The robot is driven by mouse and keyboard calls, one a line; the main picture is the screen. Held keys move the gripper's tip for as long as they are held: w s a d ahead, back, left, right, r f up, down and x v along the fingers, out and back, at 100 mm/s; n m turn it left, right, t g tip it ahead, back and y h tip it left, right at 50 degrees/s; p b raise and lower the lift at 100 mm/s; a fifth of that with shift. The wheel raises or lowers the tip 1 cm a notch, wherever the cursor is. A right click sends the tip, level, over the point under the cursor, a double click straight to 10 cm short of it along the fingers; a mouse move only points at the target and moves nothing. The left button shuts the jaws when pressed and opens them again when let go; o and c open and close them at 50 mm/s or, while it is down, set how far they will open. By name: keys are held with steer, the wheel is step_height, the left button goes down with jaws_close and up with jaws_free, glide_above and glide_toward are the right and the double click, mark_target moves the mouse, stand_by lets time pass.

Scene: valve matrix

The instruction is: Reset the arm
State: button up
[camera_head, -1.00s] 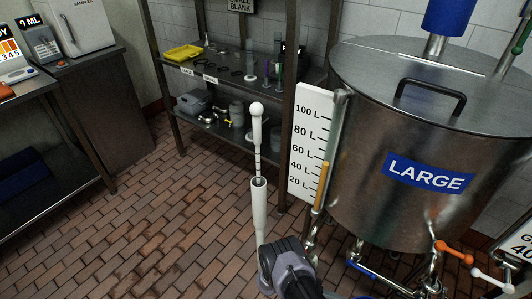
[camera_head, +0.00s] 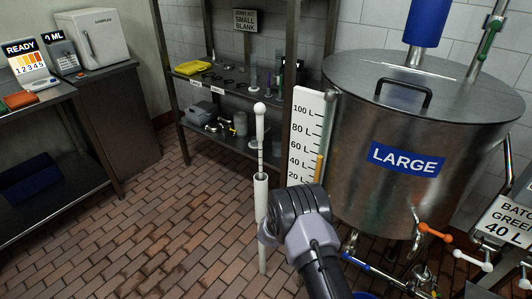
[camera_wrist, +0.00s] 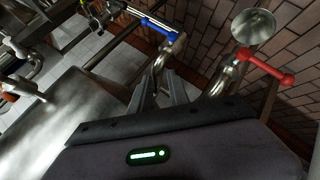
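My arm (camera_head: 305,225) rises from the bottom middle of the head view, its dark and lilac joint in front of the large steel tank's lower left side. My gripper's fingers are not clearly visible there. In the wrist view my gripper (camera_wrist: 162,88) shows two grey fingers with a gap between them and nothing held. Behind the fingers are steel pipes, a blue valve handle (camera_wrist: 151,27) and a red valve handle (camera_wrist: 265,66). I cannot tell whether the fingers touch any pipe.
The steel tank labelled LARGE (camera_head: 405,190) fills the right, with orange (camera_head: 436,233) and white (camera_head: 472,260) handles below. A white ball-topped post (camera_head: 261,215) stands left of my arm. A shelf rack (camera_head: 225,90) and bench (camera_head: 45,105) stand behind. The brick floor (camera_head: 160,230) at left is clear.

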steer(key=w+a+r+m+t+y, duration=0.15)
steer(key=w+r, duration=0.25)
steer(key=r, duration=0.4)
steer(key=w+a+r+t+y, duration=0.3)
steer(key=w+r, duration=0.1)
steer(key=r, duration=0.4)
steer(key=s+a+r+t+y, duration=0.1)
steer(key=s+a+r+y, duration=0.15)
steer(key=r, duration=0.45)
steer(key=s+a+r+t+y, duration=0.1)
steer(key=s+a+r+y, duration=0.15)
steer(key=r, duration=0.55)
steer(key=s+a+r+y, duration=0.2)
steer(key=s+r, duration=0.1)
steer(key=r, duration=0.4)
steer(key=s+a+r+y, duration=0.1)
steer(key=s+a+r, duration=0.1)
steer(key=s+r, duration=0.45)
steer(key=s+d+f+g, duration=0.2)
steer(key=s, duration=1.1)
steer(key=s+d+f+m+g, duration=0.1)
steer(key=s+f+g, duration=0.1)
steer(key=s, duration=1.1)
steer(key=shift+s+d+f+h, duration=0.35)
steer(key=shift+s+d+f, duration=0.05)
steer(key=shift+f, duration=0.25)
steer(key=shift+g, duration=0.25)
